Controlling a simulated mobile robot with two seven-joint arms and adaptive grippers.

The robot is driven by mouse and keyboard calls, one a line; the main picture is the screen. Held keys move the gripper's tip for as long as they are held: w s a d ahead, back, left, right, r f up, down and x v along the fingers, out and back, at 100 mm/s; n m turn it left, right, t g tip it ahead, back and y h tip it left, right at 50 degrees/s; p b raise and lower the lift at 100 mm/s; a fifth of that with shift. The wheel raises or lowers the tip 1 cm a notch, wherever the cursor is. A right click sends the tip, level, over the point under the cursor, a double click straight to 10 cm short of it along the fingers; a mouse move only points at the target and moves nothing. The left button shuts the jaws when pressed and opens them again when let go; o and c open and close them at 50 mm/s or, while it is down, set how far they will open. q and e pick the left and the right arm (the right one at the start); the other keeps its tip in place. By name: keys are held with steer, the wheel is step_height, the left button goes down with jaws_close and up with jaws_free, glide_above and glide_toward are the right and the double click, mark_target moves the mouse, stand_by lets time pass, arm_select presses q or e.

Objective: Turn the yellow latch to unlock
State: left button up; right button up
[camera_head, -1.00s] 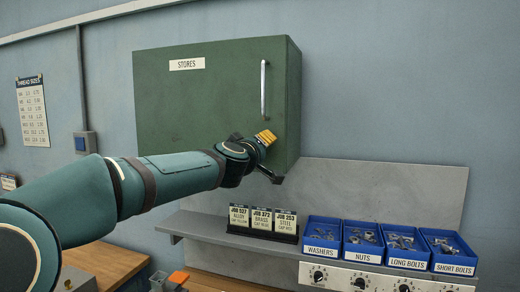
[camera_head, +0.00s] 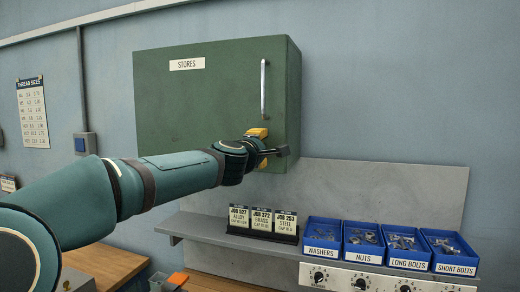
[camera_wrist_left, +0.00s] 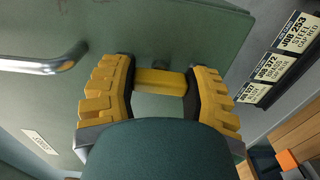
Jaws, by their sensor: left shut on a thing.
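The green cabinet (camera_head: 200,105) marked STORES hangs on the wall with its door closed. The yellow latch (camera_wrist_left: 160,82) is low on the door, below the metal handle. In the wrist view it is a short yellow bar spanning the gap between the two fingers. My left gripper (camera_head: 263,147) is at the lower right of the door. In the wrist view the left gripper (camera_wrist_left: 160,95) has a yellow-ridged finger at each end of the latch, shut on it. In the head view the gripper mostly hides the latch. My right gripper is in neither view.
The door's metal handle (camera_head: 263,90) stands out just above the gripper. Below the cabinet, a shelf (camera_head: 240,242) carries a job card holder (camera_head: 262,221) and blue bins of small parts (camera_head: 323,233). The wall right of the cabinet is clear.

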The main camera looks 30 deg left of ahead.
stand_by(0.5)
arm_select(q)
steer(key=o, duration=1.2)
steer(key=v, duration=1.2)
steer(key=shift+f, duration=0.1)
